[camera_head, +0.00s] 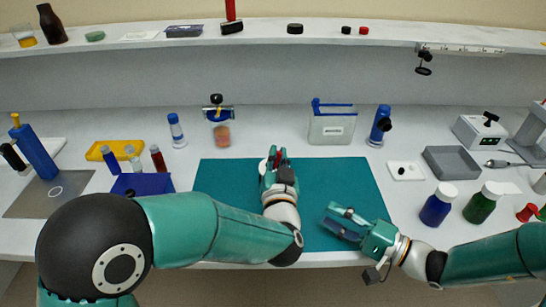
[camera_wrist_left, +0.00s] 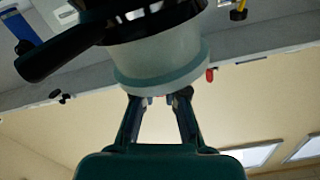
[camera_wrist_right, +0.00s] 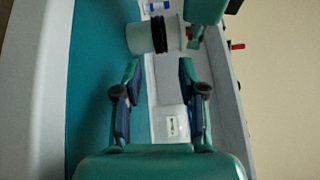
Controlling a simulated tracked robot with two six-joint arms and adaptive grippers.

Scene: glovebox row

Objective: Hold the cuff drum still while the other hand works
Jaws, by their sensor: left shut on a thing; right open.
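The cuff drum shows in the left wrist view as a pale, short cylinder (camera_wrist_left: 160,62) with a black part on top. In the head view only a white sliver of the drum (camera_head: 262,167) shows beside my left gripper (camera_head: 276,155), which hides the rest. My left gripper is shut on the drum; its fingertips (camera_wrist_left: 160,96) meet the near edge in the left wrist view. My right gripper (camera_head: 337,222) is open and empty above the mat's right front. In the right wrist view the drum (camera_wrist_right: 140,38), with black bands, lies beyond the open fingers (camera_wrist_right: 158,75), apart from them.
A teal mat (camera_head: 222,178) lies under both grippers. A clear blue-edged box (camera_head: 332,128) stands behind it. A grey tray (camera_head: 452,163), a blue bottle (camera_head: 437,208) and a green bottle (camera_head: 481,206) stand to the right. A blue block (camera_head: 143,184) stands left.

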